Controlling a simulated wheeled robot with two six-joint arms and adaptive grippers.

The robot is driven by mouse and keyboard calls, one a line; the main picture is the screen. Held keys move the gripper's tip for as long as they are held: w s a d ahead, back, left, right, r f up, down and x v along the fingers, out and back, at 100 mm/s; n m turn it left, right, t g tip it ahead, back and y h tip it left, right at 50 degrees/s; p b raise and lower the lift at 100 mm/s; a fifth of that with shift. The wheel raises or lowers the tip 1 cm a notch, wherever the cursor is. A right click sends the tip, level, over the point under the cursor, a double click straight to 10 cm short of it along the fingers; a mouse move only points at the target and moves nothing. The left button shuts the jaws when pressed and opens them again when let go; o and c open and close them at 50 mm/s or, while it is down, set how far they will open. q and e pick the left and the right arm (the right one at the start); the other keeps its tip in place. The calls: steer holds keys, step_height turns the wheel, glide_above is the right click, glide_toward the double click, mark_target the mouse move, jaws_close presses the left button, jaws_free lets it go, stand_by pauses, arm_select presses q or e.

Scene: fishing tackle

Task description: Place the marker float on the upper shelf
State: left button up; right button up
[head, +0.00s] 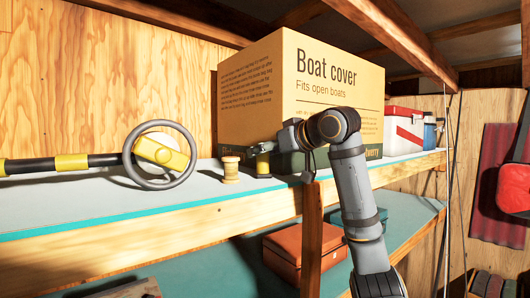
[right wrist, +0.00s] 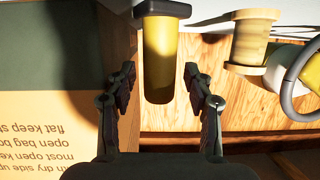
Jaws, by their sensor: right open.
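The marker float (head: 262,165) is a small yellow cylinder with a dark end. It stands upright on the upper shelf (head: 75,208), in front of the big cardboard box. My right gripper (head: 264,149) is at its upper part and partly hides it in the head view. In the right wrist view, which is upside down, the float (right wrist: 158,60) lies between the two open fingers (right wrist: 160,85), with a gap on each side. My left gripper is not in view.
The Boat cover box (head: 330,80) stands close behind my right gripper. A red and white cooler (head: 404,130) is to the right. A reddish box (head: 300,247) sits on the lower shelf.

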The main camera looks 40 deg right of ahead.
steer(key=shift+s+r, duration=0.2)
steer(key=shift+r, duration=0.15)
arm_select(q)
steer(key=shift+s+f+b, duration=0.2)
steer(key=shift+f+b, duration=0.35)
steer(key=shift+b, duration=0.05)
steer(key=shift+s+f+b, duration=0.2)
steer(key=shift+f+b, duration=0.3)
steer(key=shift+b, duration=0.1)
arm_select(e)
steer(key=v, duration=1.1)
steer(key=shift+s, duration=0.25)
